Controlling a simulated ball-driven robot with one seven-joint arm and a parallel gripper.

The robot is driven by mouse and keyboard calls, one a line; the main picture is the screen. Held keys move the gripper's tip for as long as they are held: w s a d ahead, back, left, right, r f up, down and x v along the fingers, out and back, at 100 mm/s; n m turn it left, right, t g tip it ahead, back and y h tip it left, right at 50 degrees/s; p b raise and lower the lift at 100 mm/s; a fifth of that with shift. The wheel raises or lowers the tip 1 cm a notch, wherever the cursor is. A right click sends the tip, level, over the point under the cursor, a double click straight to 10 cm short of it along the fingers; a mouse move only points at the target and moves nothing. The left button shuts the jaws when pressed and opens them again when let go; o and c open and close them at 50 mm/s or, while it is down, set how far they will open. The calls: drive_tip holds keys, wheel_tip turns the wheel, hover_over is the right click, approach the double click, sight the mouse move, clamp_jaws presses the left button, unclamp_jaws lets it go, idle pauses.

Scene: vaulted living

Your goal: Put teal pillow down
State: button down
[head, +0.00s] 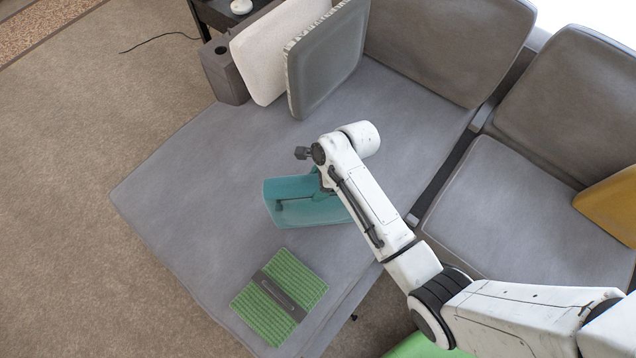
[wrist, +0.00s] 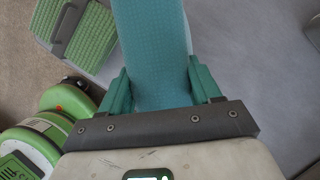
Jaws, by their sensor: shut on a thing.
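The teal pillow (head: 290,190) is in the middle of the head view, above or on the grey sofa seat (head: 200,185). I cannot tell whether it touches the seat. My gripper (wrist: 162,88) is shut on the pillow, with one teal finger on each side of it. In the wrist view the pillow (wrist: 152,45) runs up from between the fingers to the top edge. In the head view my arm hides the right part of the pillow.
A green ribbed cushion with a grey band (head: 280,297) lies on the seat nearer the front. A white cushion (head: 272,50) and a grey cushion (head: 325,62) lean at the back. A mustard cushion (head: 610,205) is at right. The seat's left part is clear.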

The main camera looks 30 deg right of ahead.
drive_tip(key=shift+f, duration=0.4)
drive_tip(key=shift+c, duration=1.1)
unclamp_jaws()
drive_tip(key=v, duration=1.2)
drive_tip(key=shift+p, duration=0.4)
drive_tip(key=shift+s, duration=0.1)
